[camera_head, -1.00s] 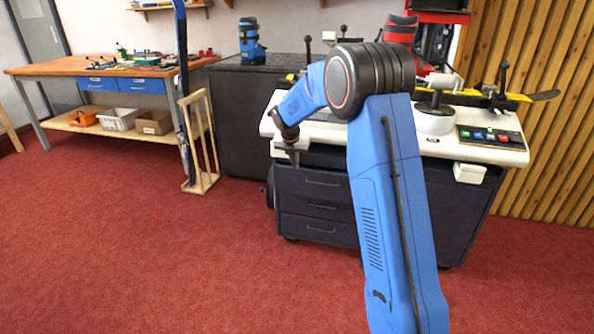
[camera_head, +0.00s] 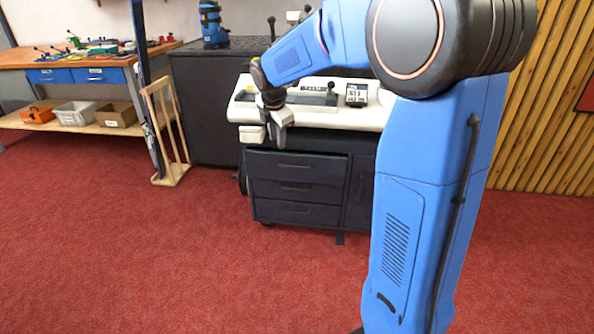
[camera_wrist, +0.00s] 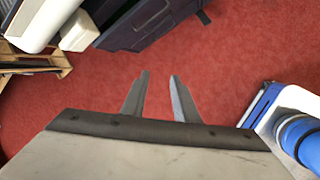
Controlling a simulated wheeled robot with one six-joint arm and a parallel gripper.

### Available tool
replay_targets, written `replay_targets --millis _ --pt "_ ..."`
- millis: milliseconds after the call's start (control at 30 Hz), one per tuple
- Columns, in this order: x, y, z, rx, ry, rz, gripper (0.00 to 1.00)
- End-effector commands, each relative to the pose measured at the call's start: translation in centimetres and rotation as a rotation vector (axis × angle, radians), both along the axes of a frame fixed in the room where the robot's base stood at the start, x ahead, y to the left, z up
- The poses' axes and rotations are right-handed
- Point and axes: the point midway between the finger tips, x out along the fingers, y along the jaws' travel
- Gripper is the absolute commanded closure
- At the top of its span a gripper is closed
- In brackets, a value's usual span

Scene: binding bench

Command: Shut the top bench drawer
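The black drawer cabinet (camera_head: 246,195) stands under a white bench-top machine. Its top drawer (camera_head: 272,163) has a bar handle and its front stands slightly proud of the drawers below, so it looks a little open. In the wrist view, the dark drawer unit (camera_wrist: 130,38) shows at the top edge, beyond my fingertips. My gripper (camera_head: 281,135) hangs in front of the white machine's edge, just above the top drawer in the head picture. In the wrist view, my gripper (camera_wrist: 161,75) has its two fingers apart with only red floor between them. I see no contact with the drawer.
A cream box (camera_head: 252,134) sticks out under the machine's left end. A wooden rack (camera_head: 168,140) stands left of the cabinets. A workbench with blue drawers (camera_head: 75,75) is at the far left. Red carpet in front of the cabinet is clear.

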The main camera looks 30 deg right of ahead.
Motion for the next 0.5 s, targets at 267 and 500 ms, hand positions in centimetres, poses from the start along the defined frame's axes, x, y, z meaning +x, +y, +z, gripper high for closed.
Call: replay_targets --millis 267,500 --pt "-9.1 0.5 2.8 0.155 -0.070 -0.340 0.73" --pt "-16.7 0.9 3.7 0.294 -0.120 -0.635 0.73"
